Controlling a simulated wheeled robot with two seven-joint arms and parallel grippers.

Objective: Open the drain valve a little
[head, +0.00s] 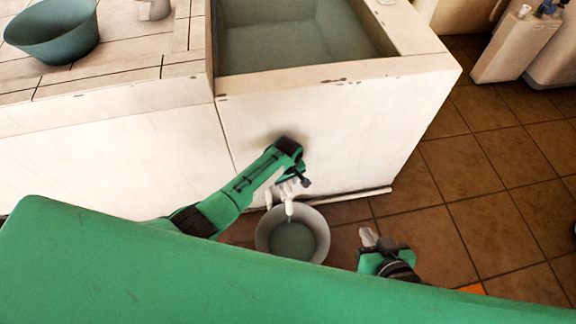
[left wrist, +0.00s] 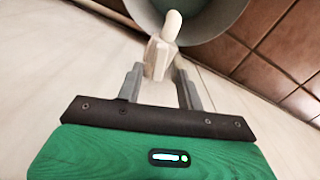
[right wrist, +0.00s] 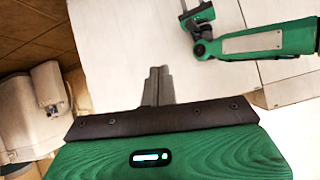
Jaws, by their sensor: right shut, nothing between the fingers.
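The pale drain valve (head: 289,208) sticks out low from the front of the white washbasin block (head: 330,125), its spout pointing down over a grey bucket (head: 263,238). My left gripper (head: 290,187) is at the valve. In the left wrist view, its two fingers (left wrist: 160,82) are spread, one on each side of the valve body (left wrist: 158,57); whether they touch it is hard to tell. The bucket (left wrist: 226,12) shows behind the spout there. My right gripper (head: 369,238) is shut and empty, right of the bucket; its fingers (right wrist: 158,85) are together in the right wrist view.
The open basin (head: 295,45) is above the valve. A teal bowl (head: 50,35) stands on the tiled counter (head: 120,45) at the left. Pale containers (head: 515,45) stand at the back right. The brown tiled floor (head: 460,165) right of the block is clear.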

